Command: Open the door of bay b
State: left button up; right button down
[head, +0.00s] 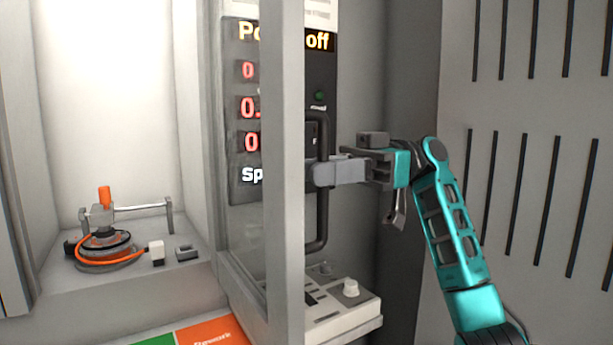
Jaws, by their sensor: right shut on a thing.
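The bay door is a clear pane with a light grey frame (284,190). It stands swung outward, edge-on to me, to the right of a bright, open bay (115,110). No bay letter is readable. A black bar handle (321,225) runs upright on the door's right side. My right gripper (325,173) reaches in from the right and is shut on the handle near its middle. The frame partly hides the handle's surroundings. My left gripper is not in view.
In the bay, a hub motor (102,244) with an orange cable sits in a fixture. Behind the door are a display panel (245,110) and a control box with a knob (345,305). A green and orange "Rework" surface (208,332) lies below. A slotted wall (525,150) is at right.

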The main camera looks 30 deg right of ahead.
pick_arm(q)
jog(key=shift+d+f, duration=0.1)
pick_arm(e)
jog(key=shift+w+d, duration=0.15)
jog(key=shift+d, duration=0.9)
jog(key=c, duration=1.2)
grip_release()
pick_arm(q)
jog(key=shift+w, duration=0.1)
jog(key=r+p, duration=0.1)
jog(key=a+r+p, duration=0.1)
jog(key=p, duration=0.1)
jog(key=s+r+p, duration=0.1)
jog(key=p, duration=0.1)
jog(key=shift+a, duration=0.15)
pick_arm(e)
notch_tip(320, 180, up, 20)
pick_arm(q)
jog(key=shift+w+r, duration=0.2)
